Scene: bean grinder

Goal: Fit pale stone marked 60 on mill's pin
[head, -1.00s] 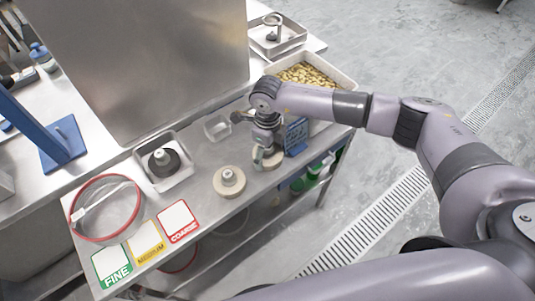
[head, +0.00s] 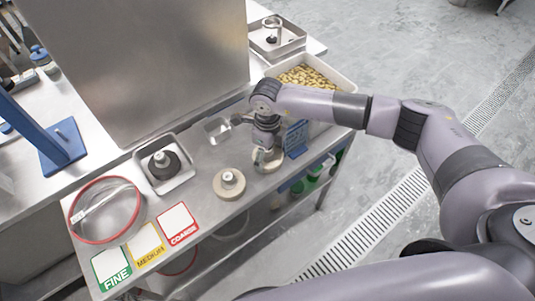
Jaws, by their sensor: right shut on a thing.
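My right gripper (head: 266,155) points down at the right part of the steel table and is shut on a pale round stone (head: 272,165), which it partly hides. Whether the stone is clear of the table I cannot tell. A second pale round stone (head: 229,188) with a light knob on its middle lies to the left of it, apart from the gripper. A dark round piece with a knob (head: 163,162) sits in a small steel tray. No number is readable on any stone, and I cannot pick out the mill's pin for certain. My left gripper is not in view.
A blue stand with a small upright peg (head: 66,143) is at the left. Fine, medium and coarse cards (head: 147,245) line the front edge beside a red-rimmed sieve (head: 106,236). A blue sign (head: 297,137) and a bean tray (head: 346,84) are close to my right gripper.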

